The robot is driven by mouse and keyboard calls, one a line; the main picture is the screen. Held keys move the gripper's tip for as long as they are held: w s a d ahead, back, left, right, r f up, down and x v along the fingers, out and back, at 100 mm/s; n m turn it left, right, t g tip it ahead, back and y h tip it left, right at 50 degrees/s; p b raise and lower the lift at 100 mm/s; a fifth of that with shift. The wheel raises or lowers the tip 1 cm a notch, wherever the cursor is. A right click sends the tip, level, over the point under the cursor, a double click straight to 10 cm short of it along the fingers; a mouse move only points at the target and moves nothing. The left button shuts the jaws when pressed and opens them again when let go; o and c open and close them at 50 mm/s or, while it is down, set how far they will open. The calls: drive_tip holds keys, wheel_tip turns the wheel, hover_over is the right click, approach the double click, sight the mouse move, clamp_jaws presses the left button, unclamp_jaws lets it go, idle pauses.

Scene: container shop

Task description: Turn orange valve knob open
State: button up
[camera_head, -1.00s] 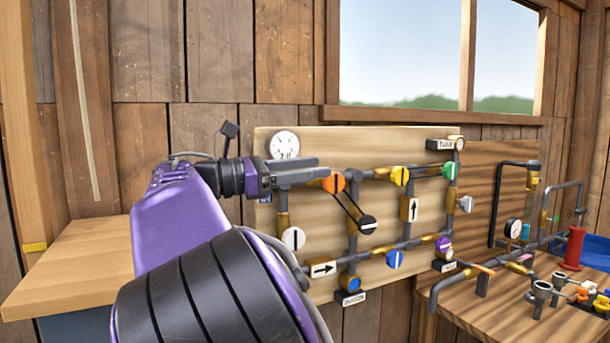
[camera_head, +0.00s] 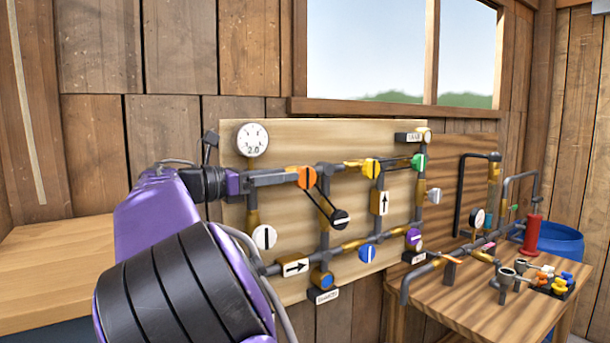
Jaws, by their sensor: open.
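The orange valve knob (camera_head: 307,177) is on the pipework of the pale wooden panel, left of the yellow knob. It has a dark, roughly upright line on its face. My gripper (camera_head: 296,177) reaches in from the left, its fingers pointing right, with the tips at the knob's left edge. The jaws are open and hold nothing. The fingers overlap the grey pipe in view, so I cannot tell whether they touch the knob or straddle it.
Around it are a yellow knob (camera_head: 370,168), a black knob (camera_head: 340,219), a white knob (camera_head: 264,238), a blue knob (camera_head: 367,253) and a round gauge (camera_head: 252,139). A wooden table (camera_head: 450,292) with fittings stands at right.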

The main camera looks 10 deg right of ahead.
sight(306, 172)
drive_tip(key=x, duration=0.6)
drive_tip(key=shift+w+d, duration=0.1)
drive_tip(key=shift+d, duration=0.15)
clamp_jaws()
